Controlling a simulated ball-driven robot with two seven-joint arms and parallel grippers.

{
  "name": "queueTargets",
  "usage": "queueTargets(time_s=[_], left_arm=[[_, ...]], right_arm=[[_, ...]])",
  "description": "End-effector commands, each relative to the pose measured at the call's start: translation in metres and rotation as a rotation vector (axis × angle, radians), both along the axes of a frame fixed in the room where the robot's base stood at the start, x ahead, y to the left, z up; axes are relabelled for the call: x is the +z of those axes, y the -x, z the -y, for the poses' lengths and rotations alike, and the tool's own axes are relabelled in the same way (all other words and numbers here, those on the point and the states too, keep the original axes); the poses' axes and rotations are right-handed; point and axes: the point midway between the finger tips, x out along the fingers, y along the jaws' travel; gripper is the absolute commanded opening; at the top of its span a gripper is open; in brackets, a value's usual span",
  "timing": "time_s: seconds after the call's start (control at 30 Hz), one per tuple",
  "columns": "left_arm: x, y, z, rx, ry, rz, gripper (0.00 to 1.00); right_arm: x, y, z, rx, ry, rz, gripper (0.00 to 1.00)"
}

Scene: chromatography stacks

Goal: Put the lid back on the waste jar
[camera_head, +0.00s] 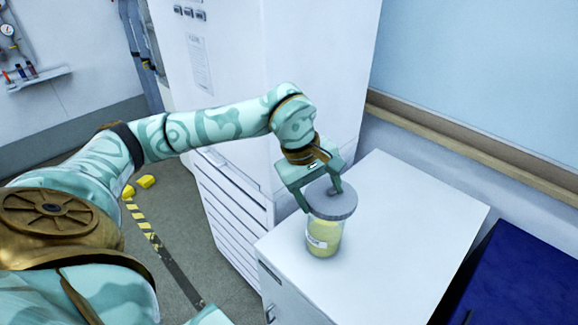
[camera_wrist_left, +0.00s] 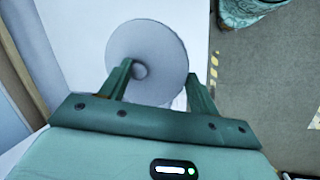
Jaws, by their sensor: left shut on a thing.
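The waste jar (camera_head: 322,240) is clear, with yellow contents and a white label, and stands upright on the white cabinet top. The round grey lid (camera_head: 345,207) lies level over its mouth; I cannot tell whether it is fully seated. The lid hides the jar there. My right gripper is not in view.
The white cabinet top (camera_head: 400,220) is clear to the right of the jar. A tall white cabinet (camera_head: 300,60) rises behind the arm. A wall with a wooden rail (camera_head: 470,150) runs at the right, and a dark blue unit (camera_head: 525,275) stands at lower right.

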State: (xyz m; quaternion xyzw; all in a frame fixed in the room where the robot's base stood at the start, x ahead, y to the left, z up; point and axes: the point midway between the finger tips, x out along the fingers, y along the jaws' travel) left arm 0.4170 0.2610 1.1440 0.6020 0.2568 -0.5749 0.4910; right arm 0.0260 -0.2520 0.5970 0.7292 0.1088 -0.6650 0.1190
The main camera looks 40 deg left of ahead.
Motion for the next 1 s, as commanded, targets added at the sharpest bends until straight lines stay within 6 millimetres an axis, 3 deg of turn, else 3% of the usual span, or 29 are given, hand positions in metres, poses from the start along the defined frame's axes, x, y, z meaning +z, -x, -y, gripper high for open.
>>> queueTargets(time_s=[0.03,0.1,0.23,0.47,0.8,1.0], left_arm=[[-0.006,-0.012,-0.005,0.008,0.003,-0.003,0.37],[-0.016,-0.028,-0.016,0.012,0.001,0.001,0.37],[-0.020,-0.042,-0.027,-0.001,0.001,0.003,0.37],[-0.029,-0.043,-0.027,-0.024,0.002,0.004,0.37],[-0.065,-0.043,-0.027,-0.025,0.003,0.002,0.37],[-0.080,-0.043,-0.027,-0.024,0.001,0.003,0.37]], right_arm=[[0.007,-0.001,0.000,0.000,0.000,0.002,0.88],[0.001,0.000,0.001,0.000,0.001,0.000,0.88],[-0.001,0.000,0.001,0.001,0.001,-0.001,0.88],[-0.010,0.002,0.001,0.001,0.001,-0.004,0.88],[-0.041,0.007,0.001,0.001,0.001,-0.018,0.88],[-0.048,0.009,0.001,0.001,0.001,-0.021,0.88]])
